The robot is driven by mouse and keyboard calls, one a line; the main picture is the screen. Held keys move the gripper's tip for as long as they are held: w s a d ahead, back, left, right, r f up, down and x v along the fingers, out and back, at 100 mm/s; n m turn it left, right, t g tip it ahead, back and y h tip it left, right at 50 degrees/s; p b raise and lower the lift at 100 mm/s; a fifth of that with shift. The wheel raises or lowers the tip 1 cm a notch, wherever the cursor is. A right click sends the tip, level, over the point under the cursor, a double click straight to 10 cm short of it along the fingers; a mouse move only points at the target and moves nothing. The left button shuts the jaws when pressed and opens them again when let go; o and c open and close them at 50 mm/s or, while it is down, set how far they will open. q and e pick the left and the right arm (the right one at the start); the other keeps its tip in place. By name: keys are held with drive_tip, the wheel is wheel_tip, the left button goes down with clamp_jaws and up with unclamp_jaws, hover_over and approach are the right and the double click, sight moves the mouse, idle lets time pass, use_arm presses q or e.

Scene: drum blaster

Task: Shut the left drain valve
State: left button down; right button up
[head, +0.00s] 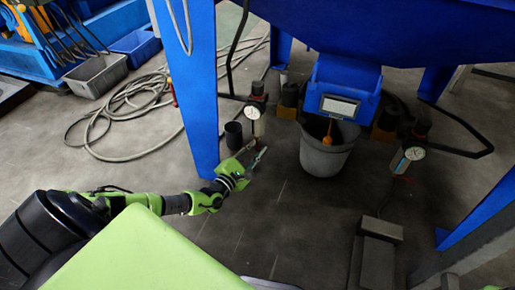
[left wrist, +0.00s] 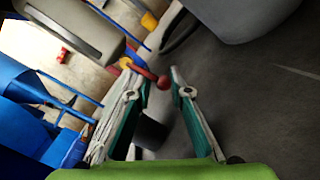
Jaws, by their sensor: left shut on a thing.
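In the left wrist view, a red lever with a round knob (left wrist: 163,82) runs from a yellow hub (left wrist: 125,63); I take it as the left drain valve's handle. My left gripper (left wrist: 160,80) has its fingertips on either side of the lever and is shut on it. In the head view, my left gripper (head: 259,150) is just below the left gauge unit (head: 254,110), beside the blue post; the lever is too small to tell there. A similar right gauge unit (head: 408,158) stands on the other side of the bucket. My right gripper is not in view.
A grey bucket (head: 325,155) stands right of my left gripper, under the blue machine (head: 360,25). A blue post (head: 200,100) rises close on the left. A dark cup (head: 233,135) is near the gauge unit. A coiled hose (head: 120,115) lies on the floor.

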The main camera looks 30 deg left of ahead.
use_arm(q)
drive_tip(key=shift+d+r, duration=0.15)
drive_tip(key=shift+d, duration=0.25)
drive_tip(key=shift+d, duration=0.1)
drive_tip(key=shift+w+d+r+n+t+y+b, duration=0.2)
drive_tip(key=shift+d+r+n+t+y+b, duration=0.35)
drive_tip(key=shift+n, duration=2.5)
drive_tip(key=shift+w+d+r+n+t+y+b, duration=0.2)
drive_tip(key=shift+d+r+n+y+b, duration=0.7)
drive_tip(key=shift+n, duration=2.2)
drive_tip(key=shift+w+d+r+n+t+y+b, duration=0.2)
drive_tip(key=shift+r+n+t+y+b, duration=0.55)
drive_tip(key=shift+n, duration=2.3)
drive_tip(key=shift+r+g+b, duration=0.15)
drive_tip(key=shift+g+b, duration=0.15)
drive_tip(key=shift+b, duration=0.05)
